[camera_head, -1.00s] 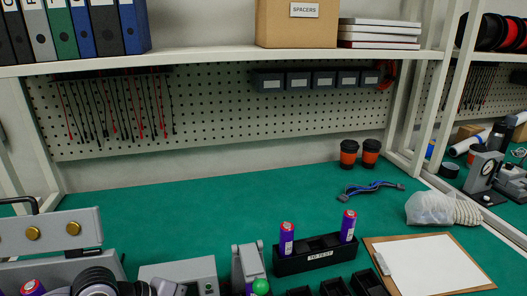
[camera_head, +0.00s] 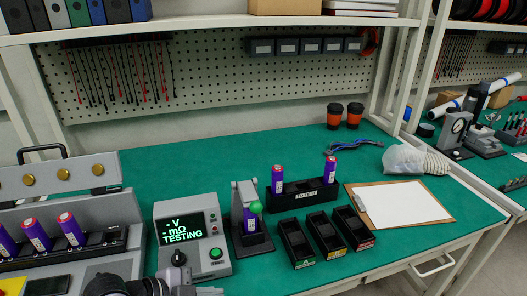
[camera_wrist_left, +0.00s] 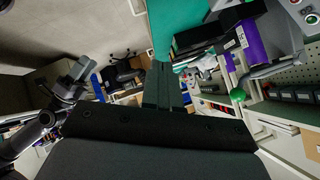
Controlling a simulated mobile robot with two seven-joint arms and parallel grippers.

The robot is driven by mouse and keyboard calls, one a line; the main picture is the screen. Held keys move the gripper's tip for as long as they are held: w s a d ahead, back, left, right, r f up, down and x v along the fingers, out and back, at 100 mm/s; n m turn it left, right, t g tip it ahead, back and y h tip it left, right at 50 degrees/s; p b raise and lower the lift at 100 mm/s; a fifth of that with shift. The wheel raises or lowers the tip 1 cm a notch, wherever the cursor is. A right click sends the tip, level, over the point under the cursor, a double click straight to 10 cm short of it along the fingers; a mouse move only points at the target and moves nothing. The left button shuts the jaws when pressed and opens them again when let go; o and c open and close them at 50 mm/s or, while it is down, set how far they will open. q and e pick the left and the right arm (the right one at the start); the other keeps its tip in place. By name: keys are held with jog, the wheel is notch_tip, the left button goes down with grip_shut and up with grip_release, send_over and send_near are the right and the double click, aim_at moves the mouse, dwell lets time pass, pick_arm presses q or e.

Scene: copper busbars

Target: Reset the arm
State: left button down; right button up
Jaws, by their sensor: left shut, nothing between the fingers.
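My left arm comes in at the bottom left of the head view, low in front of the grey tester, and its gripper is largely cut off by the frame's lower edge. In the left wrist view the left gripper (camera_wrist_left: 164,86) points away from the camera, its two dark fingers together with nothing between them. The tester (camera_head: 192,236) shows "TESTING" in green. Beside it a clamp stand with a green knob (camera_head: 263,210) holds a purple cell (camera_head: 251,217). The knob also shows in the left wrist view (camera_wrist_left: 238,94). My right gripper is not seen in the head view.
A black "TO TEST" rack (camera_head: 305,193) holds two purple cells. Three black bins (camera_head: 325,232) stand in front of it, with a clipboard (camera_head: 393,205) to the right. A grey fixture (camera_head: 62,180) and several cells are at left. The green bench (camera_head: 200,160) behind is clear.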

pick_arm(q)
jog(key=s+a+f+n+t+y, duration=0.2)
jog(key=s+a+f+n, duration=0.3)
jog(key=n, duration=0.3)
jog(key=s+a+f+n+t+y, duration=0.3)
jog(key=s+a+f+n+y, duration=0.1)
jog(key=s+f+n, duration=0.3)
jog(key=shift+a+f+n+y, duration=0.4)
jog(key=shift+a+f+n, duration=0.05)
jog(key=shift+f+n, duration=0.25)
dwell(1.7)
